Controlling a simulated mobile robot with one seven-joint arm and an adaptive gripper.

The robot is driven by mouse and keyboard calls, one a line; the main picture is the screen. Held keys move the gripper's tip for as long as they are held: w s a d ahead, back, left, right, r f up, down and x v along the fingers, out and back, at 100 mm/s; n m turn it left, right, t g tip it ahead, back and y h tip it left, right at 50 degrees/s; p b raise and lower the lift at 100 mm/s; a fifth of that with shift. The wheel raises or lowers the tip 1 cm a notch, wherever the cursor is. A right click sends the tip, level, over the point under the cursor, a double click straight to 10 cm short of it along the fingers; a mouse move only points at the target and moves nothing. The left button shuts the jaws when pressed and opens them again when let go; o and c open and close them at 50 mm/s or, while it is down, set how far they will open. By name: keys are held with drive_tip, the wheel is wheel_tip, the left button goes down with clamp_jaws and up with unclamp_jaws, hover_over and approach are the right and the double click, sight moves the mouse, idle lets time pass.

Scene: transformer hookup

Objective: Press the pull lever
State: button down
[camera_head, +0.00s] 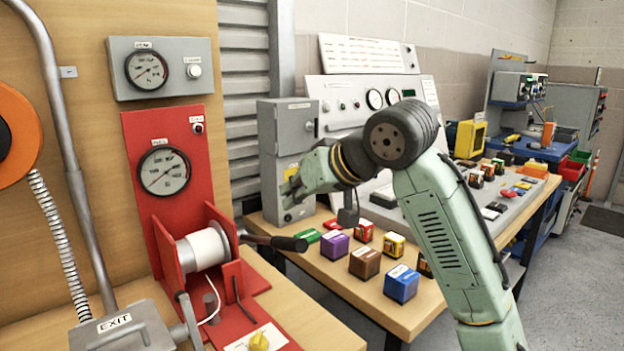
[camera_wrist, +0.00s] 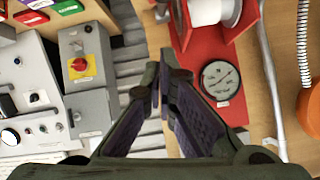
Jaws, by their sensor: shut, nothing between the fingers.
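The red pull-test unit (camera_head: 180,190) stands at the left, with a round gauge and a white spool (camera_head: 202,249) at its front. A lever with a black handle (camera_head: 288,244) sticks out to the right of the spool; I take it for the pull lever. My gripper (camera_head: 289,192) is above that handle and apart from it, in front of the grey box. In the wrist view my gripper (camera_wrist: 159,85) is shut and empty, with the red unit (camera_wrist: 225,85) to its right. The lever is not clear there.
The grey box (camera_head: 284,140) with a yellow-and-red switch stands behind my gripper. Several coloured blocks, among them a blue one (camera_head: 401,284), sit on the wooden bench to the right. A grey EXIT box (camera_head: 127,328) and a yellow knob (camera_head: 259,341) are at the front left.

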drive_tip(key=shift+s+f, duration=0.25)
drive_tip(key=shift+f, duration=0.4)
drive_tip(key=shift+s+f, duration=0.2)
drive_tip(key=shift+f, duration=0.4)
drive_tip(key=shift+s+f, duration=0.25)
drive_tip(key=shift+f, duration=0.4)
drive_tip(key=shift+s+d+f+t+y+b, duration=0.15)
drive_tip(key=shift+s+f+t+b, duration=0.05)
drive_tip(key=shift+f+b, duration=0.4)
drive_tip(key=shift+s+d+f+t+y+b, duration=0.15)
drive_tip(key=shift+s+f+t+b, duration=0.05)
drive_tip(key=shift+f+b, duration=0.35)
drive_tip(key=shift+s+d+f+t+y+b, duration=0.3)
drive_tip(key=shift+f+t+y+b, duration=0.35)
drive_tip(key=shift+f+b, duration=1.45)
drive_tip(key=shift+s+d+f+t+y+b, duration=0.2)
drive_tip(key=shift+s+f+t+y+b, duration=0.45)
drive_tip(key=shift+f+b, duration=1.45)
drive_tip(key=shift+s+d+f+t+y+b, duration=0.25)
drive_tip(key=shift+f+t+b, duration=0.75)
drive_tip(key=shift+b, duration=2.05)
drive_tip(key=shift+w+f, duration=0.1)
drive_tip(key=shift+f, duration=0.1)
